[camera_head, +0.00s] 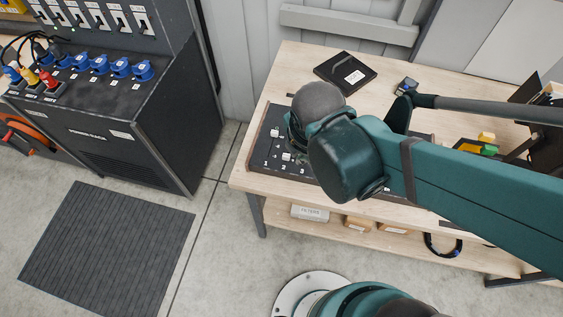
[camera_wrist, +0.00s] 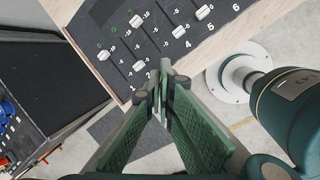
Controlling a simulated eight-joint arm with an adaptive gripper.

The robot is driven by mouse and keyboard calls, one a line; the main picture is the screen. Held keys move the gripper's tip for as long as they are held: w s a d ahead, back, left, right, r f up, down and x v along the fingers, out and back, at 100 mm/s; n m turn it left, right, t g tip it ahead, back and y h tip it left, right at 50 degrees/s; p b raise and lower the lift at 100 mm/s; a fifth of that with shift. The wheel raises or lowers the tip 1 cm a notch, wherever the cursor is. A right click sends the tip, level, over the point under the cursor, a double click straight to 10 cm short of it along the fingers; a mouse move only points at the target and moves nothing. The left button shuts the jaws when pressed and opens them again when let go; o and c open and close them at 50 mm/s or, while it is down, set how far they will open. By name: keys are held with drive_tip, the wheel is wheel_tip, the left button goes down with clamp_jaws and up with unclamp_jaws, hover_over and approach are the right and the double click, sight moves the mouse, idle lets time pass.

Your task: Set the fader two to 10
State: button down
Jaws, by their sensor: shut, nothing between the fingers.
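The dark fader panel (camera_head: 262,152) lies on the left end of the wooden bench, partly hidden by my arm. In the wrist view, its numbered faders run up to the right. The white cap of fader two (camera_wrist: 139,65) sits low on its track, close to the number 2; it also shows in the head view (camera_head: 286,156). The cap of fader one (camera_wrist: 103,55) sits farther up its track. My gripper (camera_wrist: 161,84) is shut and empty, its tips appearing beside the panel's numbered edge near 2 and 3. Contact cannot be told. In the head view my arm hides the gripper.
The cap of fader three (camera_wrist: 136,20) is high on its track; those of four (camera_wrist: 178,33) and five (camera_wrist: 204,12) are near their numbers. A black box (camera_head: 345,73) lies behind the panel. A power rack (camera_head: 110,110) stands left of the bench, across a floor gap.

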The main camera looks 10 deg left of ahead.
sight(282, 168)
drive_tip(key=s+a+f+n+p, duration=0.1)
drive_tip(key=s+a+f+n, duration=0.1)
drive_tip(key=s+a+n, duration=0.3)
drive_tip(key=shift+a+n+g+h+p, duration=0.35)
drive_tip(key=shift+a+n, duration=0.5)
drive_tip(key=shift+n, duration=0.75)
drive_tip(key=shift+f, duration=0.25)
drive_tip(key=shift+b+x, duration=0.65)
drive_tip(key=shift+x, duration=4.1)
drive_tip(key=shift+w+f, duration=0.1)
drive_tip(key=shift+w, duration=2)
